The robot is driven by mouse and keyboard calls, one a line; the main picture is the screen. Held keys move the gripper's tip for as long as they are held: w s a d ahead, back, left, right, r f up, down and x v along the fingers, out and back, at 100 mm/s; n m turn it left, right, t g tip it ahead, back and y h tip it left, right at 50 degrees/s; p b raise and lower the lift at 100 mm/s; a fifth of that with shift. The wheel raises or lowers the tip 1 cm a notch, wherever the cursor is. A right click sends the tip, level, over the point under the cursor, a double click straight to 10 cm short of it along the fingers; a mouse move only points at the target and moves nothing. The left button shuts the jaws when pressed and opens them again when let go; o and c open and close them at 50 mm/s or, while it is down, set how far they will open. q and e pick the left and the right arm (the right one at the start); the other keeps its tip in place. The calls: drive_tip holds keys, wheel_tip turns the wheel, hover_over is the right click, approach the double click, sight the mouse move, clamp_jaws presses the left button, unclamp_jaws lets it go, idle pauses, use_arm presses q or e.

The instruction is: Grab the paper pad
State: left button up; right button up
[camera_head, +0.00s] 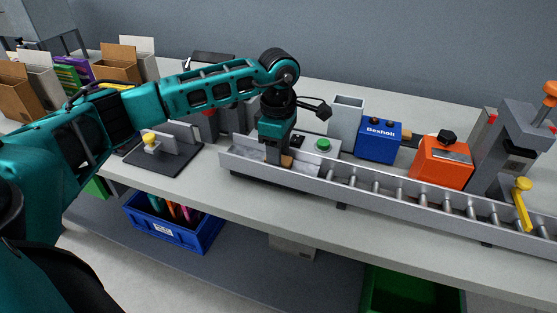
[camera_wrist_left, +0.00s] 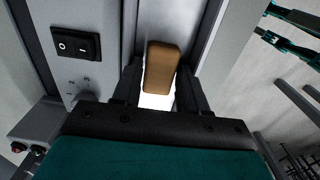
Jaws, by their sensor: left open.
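A small brown block (camera_head: 286,161) lies in the left end of the metal roller channel in the head view. It may be the paper pad, but I cannot tell for sure. My left gripper (camera_head: 277,156) points down into the channel at this block and partly covers it. In the left wrist view the brown block (camera_wrist_left: 162,66) shows between the two dark fingers of my left gripper (camera_wrist_left: 158,88). The fingers are apart, one on each side of it. Whether they touch it is not clear. My right gripper is not in view.
The roller channel (camera_head: 400,192) runs right along the bench. Behind it stand a blue Bexholl box (camera_head: 379,143), an orange box (camera_head: 441,163) and a grey open container (camera_head: 345,117). A blue crate (camera_head: 178,232) sits on the lower shelf.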

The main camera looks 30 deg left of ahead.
use_arm(q)
drive_tip(key=c, duration=0.7)
drive_tip(key=shift+o, duration=0.2)
drive_tip(key=shift+r, duration=0.2)
